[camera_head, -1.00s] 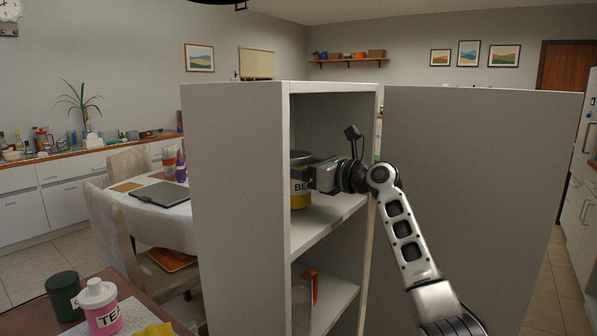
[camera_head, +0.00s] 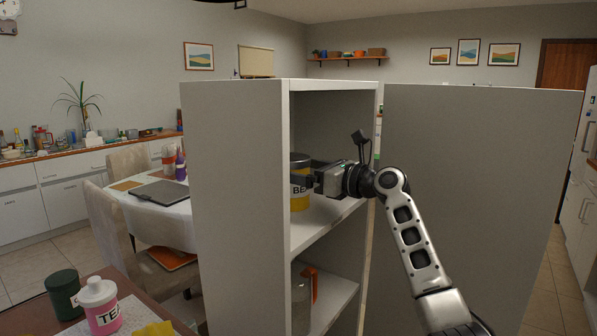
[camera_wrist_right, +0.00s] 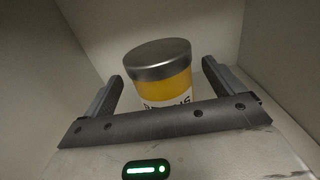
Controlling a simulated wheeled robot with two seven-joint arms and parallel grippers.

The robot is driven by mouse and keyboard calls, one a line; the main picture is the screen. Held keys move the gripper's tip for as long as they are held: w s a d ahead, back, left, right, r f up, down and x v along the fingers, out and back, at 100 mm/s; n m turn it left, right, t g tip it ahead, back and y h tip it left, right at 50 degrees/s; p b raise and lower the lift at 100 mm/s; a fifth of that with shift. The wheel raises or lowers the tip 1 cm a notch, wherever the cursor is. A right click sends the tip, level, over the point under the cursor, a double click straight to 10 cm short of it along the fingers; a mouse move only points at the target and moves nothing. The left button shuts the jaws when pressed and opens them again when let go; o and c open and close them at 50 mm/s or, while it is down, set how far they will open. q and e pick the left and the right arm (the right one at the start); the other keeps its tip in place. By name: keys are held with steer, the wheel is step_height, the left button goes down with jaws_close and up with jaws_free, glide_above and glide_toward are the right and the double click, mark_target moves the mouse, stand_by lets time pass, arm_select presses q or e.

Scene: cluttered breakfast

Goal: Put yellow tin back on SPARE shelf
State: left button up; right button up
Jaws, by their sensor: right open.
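The yellow tin (camera_head: 299,202) has a grey metal lid and a white label whose visible letters read "BE". It stands upright on the upper shelf board (camera_head: 325,218) inside a grey cabinet (camera_head: 235,200). In the right wrist view the tin (camera_wrist_right: 167,80) sits between and beyond the two spread fingers. My right gripper (camera_head: 312,172) is open at the tin, with a gap visible on either side of it in the wrist view. The tin's far side and lower part are hidden. No SPARE label is readable. My left gripper is not in view.
The cabinet's tall side panel (camera_head: 235,150) and the open door panel (camera_head: 480,180) flank my right arm. A glass container with an orange handle (camera_head: 312,284) stands on the lower shelf. A pink tea jar (camera_head: 102,309) and a dark green tin (camera_head: 62,293) stand at the lower left.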

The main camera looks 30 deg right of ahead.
steer(key=b+v, duration=0.1)
steer(key=v, duration=0.9)
steer(key=shift+f, duration=0.1)
